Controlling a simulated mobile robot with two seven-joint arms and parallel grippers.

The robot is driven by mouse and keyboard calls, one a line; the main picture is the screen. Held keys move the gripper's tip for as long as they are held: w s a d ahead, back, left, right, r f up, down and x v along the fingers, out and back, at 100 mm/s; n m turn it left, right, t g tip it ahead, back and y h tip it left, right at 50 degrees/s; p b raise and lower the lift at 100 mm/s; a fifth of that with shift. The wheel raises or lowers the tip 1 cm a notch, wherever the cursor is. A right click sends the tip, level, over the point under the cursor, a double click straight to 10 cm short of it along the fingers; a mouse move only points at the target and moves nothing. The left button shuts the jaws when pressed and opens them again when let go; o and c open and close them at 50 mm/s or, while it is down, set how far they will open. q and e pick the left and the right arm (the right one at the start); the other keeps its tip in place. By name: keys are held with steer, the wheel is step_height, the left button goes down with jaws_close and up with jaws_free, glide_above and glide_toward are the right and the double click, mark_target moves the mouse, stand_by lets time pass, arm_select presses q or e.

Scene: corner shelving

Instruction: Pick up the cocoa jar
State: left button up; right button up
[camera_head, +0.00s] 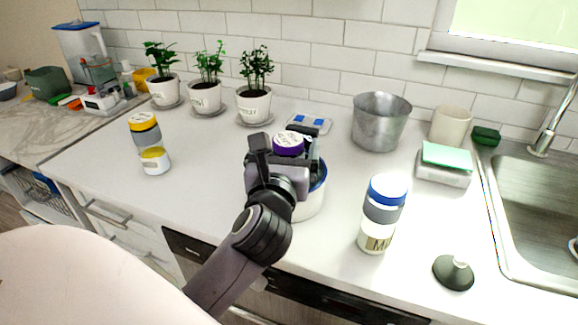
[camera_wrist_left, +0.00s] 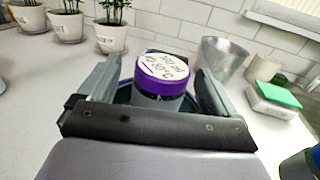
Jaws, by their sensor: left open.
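A jar with a purple lid (camera_head: 289,142) is at the middle of the counter, and handwriting I cannot read shows on its white top. It also shows in the left wrist view (camera_wrist_left: 163,75); I take it for the cocoa jar, though its name is not legible. It appears to stand inside a white pot with a blue rim (camera_head: 312,203). My left gripper (camera_head: 286,156) is open, with a finger on each side of the jar. I cannot tell whether the fingers touch it. The jar's lower part is hidden by the gripper and pot. My right gripper is not in view.
A blue-lidded jar (camera_head: 382,215) and a dark lid with a knob (camera_head: 453,273) stand to the right. A metal pot (camera_head: 380,122) is behind. A yellow-lidded jar (camera_head: 149,143) is left, and potted plants (camera_head: 253,104) line the wall. A sink (camera_head: 540,220) is far right.

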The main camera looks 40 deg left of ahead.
mark_target(290, 138)
arm_select(q)
steer(key=shift+x, duration=1.7)
steer(key=shift+d, duration=0.15)
steer(key=c, duration=1.3)
steer(key=shift+r, duration=0.1)
jaws_close()
